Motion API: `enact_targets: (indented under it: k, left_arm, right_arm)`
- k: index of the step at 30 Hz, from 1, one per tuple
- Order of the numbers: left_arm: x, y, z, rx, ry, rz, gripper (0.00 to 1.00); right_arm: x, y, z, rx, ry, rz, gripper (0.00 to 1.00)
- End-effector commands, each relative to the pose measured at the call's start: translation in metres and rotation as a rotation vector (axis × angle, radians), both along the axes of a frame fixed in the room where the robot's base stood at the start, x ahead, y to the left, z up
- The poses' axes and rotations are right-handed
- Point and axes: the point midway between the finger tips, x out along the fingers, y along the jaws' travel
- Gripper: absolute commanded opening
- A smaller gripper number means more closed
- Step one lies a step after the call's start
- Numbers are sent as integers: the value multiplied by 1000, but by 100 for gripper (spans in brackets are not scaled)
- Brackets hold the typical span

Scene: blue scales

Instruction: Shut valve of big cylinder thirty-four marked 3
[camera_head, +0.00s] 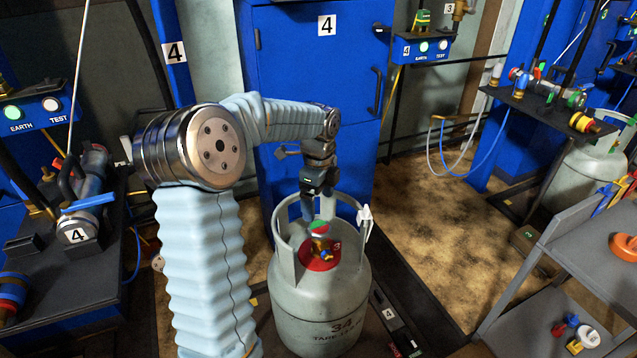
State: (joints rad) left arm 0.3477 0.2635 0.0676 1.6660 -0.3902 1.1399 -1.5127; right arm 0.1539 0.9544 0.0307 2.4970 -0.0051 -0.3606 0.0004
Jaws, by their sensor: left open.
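The big grey gas cylinder (308,295) stands upright in the middle of the view and bears the number 34 on its side. Its collar surrounds the valve. The valve's small green, white and red handwheel (319,228) shows at the top, above a red disc. A small red tag with a digit, apparently 3, is beside it. My left gripper (320,207) points down over the collar with its fingers apart, just above the handwheel. I cannot tell whether a finger touches it. My right gripper is out of view.
A blue cabinet (310,100) marked 4 stands close behind the cylinder. A dark bench (70,290) with a numbered fitting is at left. A grey shelf cart (560,260) is at right, with another cylinder (590,175) behind it.

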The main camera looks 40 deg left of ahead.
Motion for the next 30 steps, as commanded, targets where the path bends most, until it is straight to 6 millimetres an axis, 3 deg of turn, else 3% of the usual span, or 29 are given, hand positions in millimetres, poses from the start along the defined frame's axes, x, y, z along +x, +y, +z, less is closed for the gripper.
enact_targets:
  k: [3,9,30]
  left_arm:
    - [1,0,28,2,-3,-1,92]
    - [0,0,53,1,0,0,92]
    - [0,0,57,0,1,0,92]
  right_arm:
    - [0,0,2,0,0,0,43]
    - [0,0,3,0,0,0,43]
    - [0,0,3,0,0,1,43]
